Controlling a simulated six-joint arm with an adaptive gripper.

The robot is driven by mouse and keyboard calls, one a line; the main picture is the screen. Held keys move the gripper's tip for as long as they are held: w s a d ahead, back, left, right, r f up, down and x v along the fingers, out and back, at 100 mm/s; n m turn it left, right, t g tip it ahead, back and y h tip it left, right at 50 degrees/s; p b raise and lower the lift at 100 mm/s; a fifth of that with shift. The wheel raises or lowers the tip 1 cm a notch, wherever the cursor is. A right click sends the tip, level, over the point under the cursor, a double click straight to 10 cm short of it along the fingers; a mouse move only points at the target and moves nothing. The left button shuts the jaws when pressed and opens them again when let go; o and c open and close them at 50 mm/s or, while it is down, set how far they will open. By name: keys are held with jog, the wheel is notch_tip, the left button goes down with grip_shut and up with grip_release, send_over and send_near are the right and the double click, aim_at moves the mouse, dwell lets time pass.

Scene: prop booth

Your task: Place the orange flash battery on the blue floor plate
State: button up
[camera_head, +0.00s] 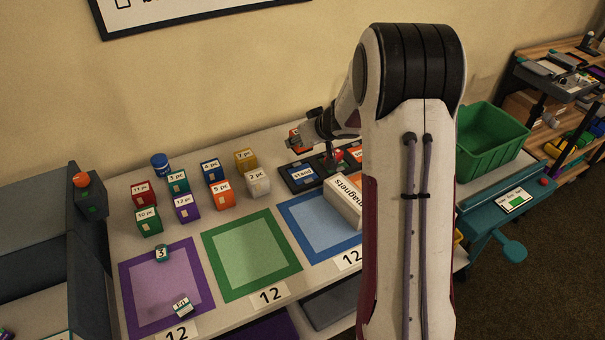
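The blue floor plate (293,226) is a blue-bordered square at the right end of a row on the table. A white box marked "magnets" and my arm cover part of it. My gripper (299,138) is beyond the plate, above the back of the table, pointing left. A small orange-red thing (294,134) shows at its fingertips; I cannot tell whether it is held or lies behind. An orange block marked "5 pc" (222,197) stands left of the gripper. I cannot tell which orange thing is the flash battery.
A purple plate (130,287) and a green plate (213,260) lie left of the blue one. Several labelled blocks stand behind them. A dark tray (292,181) marked "stand" sits behind the blue plate. A green bin (493,140) is at right. The green plate's surface is clear.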

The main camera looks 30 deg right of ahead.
aim_at(305, 152)
jog(key=shift+w+d+r+m, duration=0.1)
jog(key=shift+w+d+m, duration=0.05)
jog(key=shift+m, duration=0.15)
dwell(0.5)
jog(key=shift+f, duration=2.9)
jog(key=shift+f, duration=0.15)
jog(key=shift+f, duration=1.95)
jog(key=shift+f, duration=0.15)
jog(key=o, duration=1.4)
